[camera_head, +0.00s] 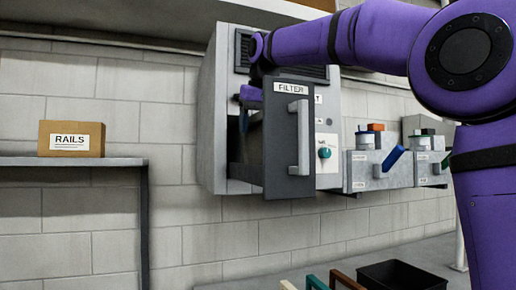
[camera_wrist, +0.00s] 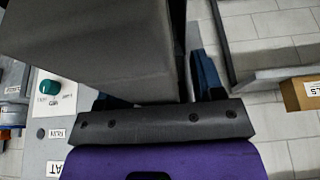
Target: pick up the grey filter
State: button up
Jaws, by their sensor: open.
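A dark grey panel labelled FILTER (camera_head: 287,150), with a light grey upright handle (camera_head: 299,138), stands out in front of the wall cabinet in the head view. Behind its left edge is a dark opening. My gripper (camera_head: 250,97) points down at the panel's top left, partly hidden behind it. In the wrist view my gripper (camera_wrist: 158,88) has its blue fingers spread apart. A large grey block (camera_wrist: 85,45) fills the upper left there and covers much of the left finger. I cannot tell whether this block is the filter or part of its housing, or whether the fingers touch it.
The wall cabinet (camera_head: 218,110) has a teal knob (camera_head: 324,153) right of the panel. Grey bins (camera_head: 365,170) hang further right. A RAILS box (camera_head: 71,139) sits on a shelf (camera_head: 30,161) at left. A black tray (camera_head: 405,276) stands below. The wall between shelf and cabinet is clear.

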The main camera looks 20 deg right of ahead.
jog(key=shift+f, duration=0.15)
grip_shut()
dwell(0.4)
